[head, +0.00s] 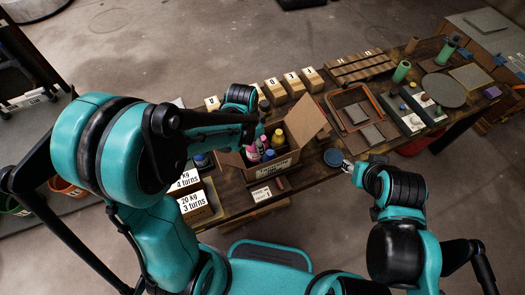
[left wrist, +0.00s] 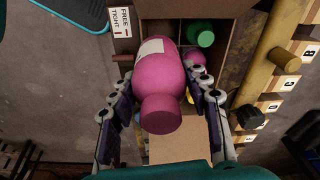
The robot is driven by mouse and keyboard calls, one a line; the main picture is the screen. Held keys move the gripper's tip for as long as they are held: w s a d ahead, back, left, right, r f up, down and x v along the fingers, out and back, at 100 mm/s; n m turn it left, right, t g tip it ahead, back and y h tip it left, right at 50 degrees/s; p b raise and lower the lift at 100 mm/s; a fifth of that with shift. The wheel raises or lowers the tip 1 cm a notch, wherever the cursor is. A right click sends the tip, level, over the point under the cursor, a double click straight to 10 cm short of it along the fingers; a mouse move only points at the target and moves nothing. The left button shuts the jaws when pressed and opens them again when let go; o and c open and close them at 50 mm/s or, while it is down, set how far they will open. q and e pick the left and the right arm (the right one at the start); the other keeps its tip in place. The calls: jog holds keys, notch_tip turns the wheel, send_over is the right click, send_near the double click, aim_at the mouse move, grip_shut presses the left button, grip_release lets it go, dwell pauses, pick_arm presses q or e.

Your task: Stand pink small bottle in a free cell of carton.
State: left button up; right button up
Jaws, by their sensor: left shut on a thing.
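In the left wrist view the pink bottle (left wrist: 160,80), with a pale label, is between the two fingers of my left gripper (left wrist: 165,125), which is shut on it. The bottle is over the open carton (left wrist: 182,10), which has divided cells. A green-topped bottle (left wrist: 206,38) and another pink one (left wrist: 195,60) stand in cells beyond it. In the head view the carton (head: 292,157) has an open flap and holds pink and yellow-topped bottles (head: 278,137); my left arm partly hides it. I cannot tell how deep the held bottle is. My right gripper (head: 350,168) is beside a blue round thing; its jaws are unclear.
The blue round thing (head: 333,157) lies right of the carton. Several wooden blocks (head: 293,84) line the table behind. Labelled weight boxes (head: 190,193) stand at left. An orange-rimmed tray (head: 352,108) is to the right.

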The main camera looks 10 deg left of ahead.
aim_at(253, 152)
pick_arm(q)
jog(key=shift+w+a, duration=0.4)
jog(key=shift+a, duration=0.1)
jog(key=shift+f, duration=0.15)
jog(key=shift+f+b, duration=0.8)
jog(key=shift+b, duration=0.05)
jog(key=shift+f, duration=0.1)
jog(key=shift+f+b, duration=1.25)
jog(key=shift+f, duration=0.05)
jog(key=shift+f+b, duration=0.9)
jog(key=shift+f, duration=0.05)
